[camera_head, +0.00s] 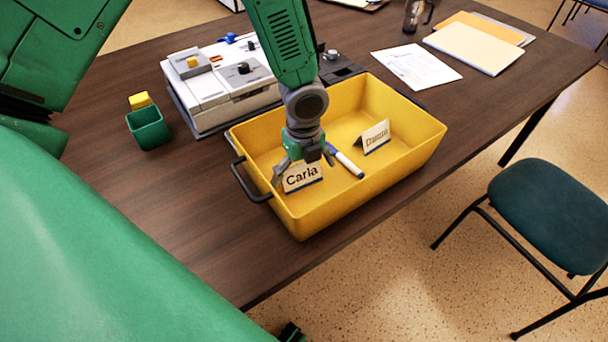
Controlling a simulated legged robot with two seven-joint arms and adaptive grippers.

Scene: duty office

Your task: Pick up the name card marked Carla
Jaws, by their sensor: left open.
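The white name card marked Carla (301,177) stands tilted in the near left part of the yellow tray (425,143). My left gripper (304,167) is open, pointing down into the tray right at this card. One finger shows at the card's left edge and the other near its upper right. The gripper hides part of the card's top, and I cannot tell whether the fingers touch it.
A second name card (375,137), its text hard to read, and a blue-white marker (347,162) are in the tray. A white-grey device (230,85) stands behind. A green cup (148,128) is left, papers (416,67) back right, a chair (555,210) right.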

